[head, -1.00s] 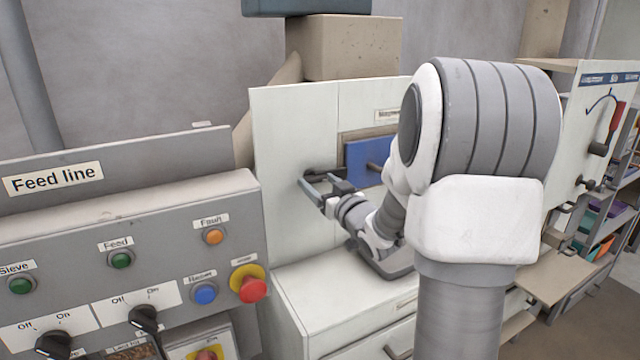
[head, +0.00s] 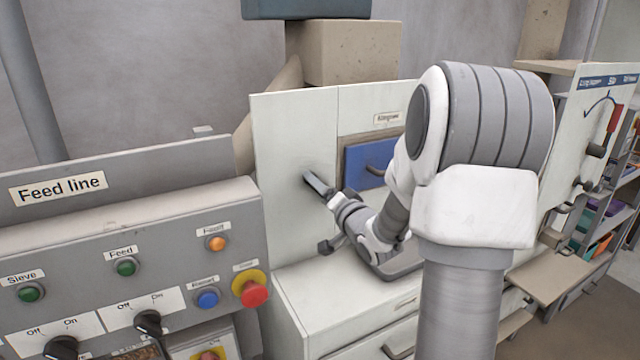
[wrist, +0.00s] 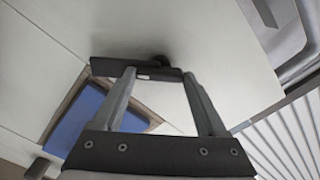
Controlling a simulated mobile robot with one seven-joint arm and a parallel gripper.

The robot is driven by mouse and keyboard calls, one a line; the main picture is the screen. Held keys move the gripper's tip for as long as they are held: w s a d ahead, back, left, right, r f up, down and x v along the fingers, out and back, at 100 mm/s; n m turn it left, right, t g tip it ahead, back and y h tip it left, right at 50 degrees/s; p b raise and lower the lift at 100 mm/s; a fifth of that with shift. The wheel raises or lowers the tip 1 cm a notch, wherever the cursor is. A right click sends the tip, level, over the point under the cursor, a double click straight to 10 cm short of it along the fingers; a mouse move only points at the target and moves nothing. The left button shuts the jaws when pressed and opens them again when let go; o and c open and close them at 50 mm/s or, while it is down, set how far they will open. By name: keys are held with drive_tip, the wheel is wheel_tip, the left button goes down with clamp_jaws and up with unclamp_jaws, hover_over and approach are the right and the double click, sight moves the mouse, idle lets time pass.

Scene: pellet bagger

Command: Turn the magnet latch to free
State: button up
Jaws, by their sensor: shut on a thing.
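The magnet latch is a dark bar on a pale panel (head: 290,150), left of the blue drawer front (head: 360,175) under a label that seems to read "Magnet" (head: 388,118). In the head view my gripper (head: 316,183) is at the latch and covers most of it. In the wrist view the latch bar (wrist: 108,67) lies across the fingertips, with its round pivot behind it. My gripper (wrist: 158,77) is shut on the bar, its two fingers still apart. No marks for the latch's positions can be read.
The Feed line console (head: 110,250) with knobs and buttons stands at the left. A dark handle (head: 326,246) sits below my gripper. A pale cabinet top (head: 300,285) lies below the panel. A board with a red lever (head: 613,118) is at the right.

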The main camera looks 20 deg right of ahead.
drive_tip(key=shift+m+p, duration=1.8)
drive_tip(key=shift+m, duration=2)
drive_tip(key=o, duration=1.3)
drive_tip(key=s+b, duration=1.1)
drive_tip(key=s, duration=0.6)
drive_tip(key=shift+s+d, duration=0.2)
drive_tip(key=shift+d, duration=0.1)
